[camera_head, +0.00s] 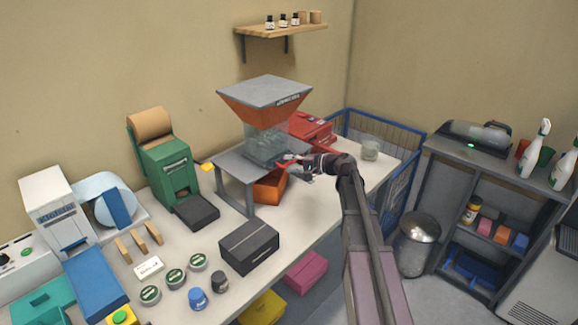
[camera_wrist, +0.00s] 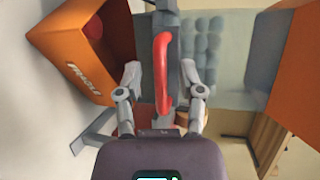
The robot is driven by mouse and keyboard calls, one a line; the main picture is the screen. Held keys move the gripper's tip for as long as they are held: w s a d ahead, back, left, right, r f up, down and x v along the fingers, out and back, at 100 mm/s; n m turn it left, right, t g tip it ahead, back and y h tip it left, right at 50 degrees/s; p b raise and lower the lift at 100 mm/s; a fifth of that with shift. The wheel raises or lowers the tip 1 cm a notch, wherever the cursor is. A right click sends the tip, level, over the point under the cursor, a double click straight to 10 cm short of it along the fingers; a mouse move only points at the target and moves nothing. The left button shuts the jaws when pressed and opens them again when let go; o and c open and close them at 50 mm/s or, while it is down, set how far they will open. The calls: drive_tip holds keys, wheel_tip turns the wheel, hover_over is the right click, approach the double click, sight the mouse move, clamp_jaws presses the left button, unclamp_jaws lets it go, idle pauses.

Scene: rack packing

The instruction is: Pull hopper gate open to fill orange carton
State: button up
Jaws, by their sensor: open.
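The hopper (camera_head: 264,100) has an orange funnel, a grey lid and a clear lower chamber (camera_head: 265,145) on a grey stand (camera_head: 235,165). The wrist view shows pale round items (camera_wrist: 202,50) behind the clear wall. The orange carton (camera_head: 269,188) sits under the stand on the table; in the wrist view the carton (camera_wrist: 85,50) is open, with a reddish round thing inside. The red gate handle (camera_wrist: 162,72) stands between my gripper's fingers. My gripper (camera_wrist: 160,75) is open around the handle; contact is not clear. The gripper (camera_head: 298,165) also shows beside the hopper in the head view.
A black box (camera_head: 249,247) stands on the table in front of the stand. A red case (camera_head: 312,130) and a glass jar (camera_head: 370,148) are behind my arm. A blue wire basket (camera_head: 395,135) and grey bin (camera_head: 418,243) are to the right.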

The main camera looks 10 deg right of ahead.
drive_tip(key=shift+w+a, duration=0.1)
drive_tip(key=shift+a, duration=0.05)
clamp_jaws()
drive_tip(key=s+d, duration=0.6)
drive_tip(key=s, duration=0.2)
drive_tip(key=shift+s, duration=0.2)
unclamp_jaws()
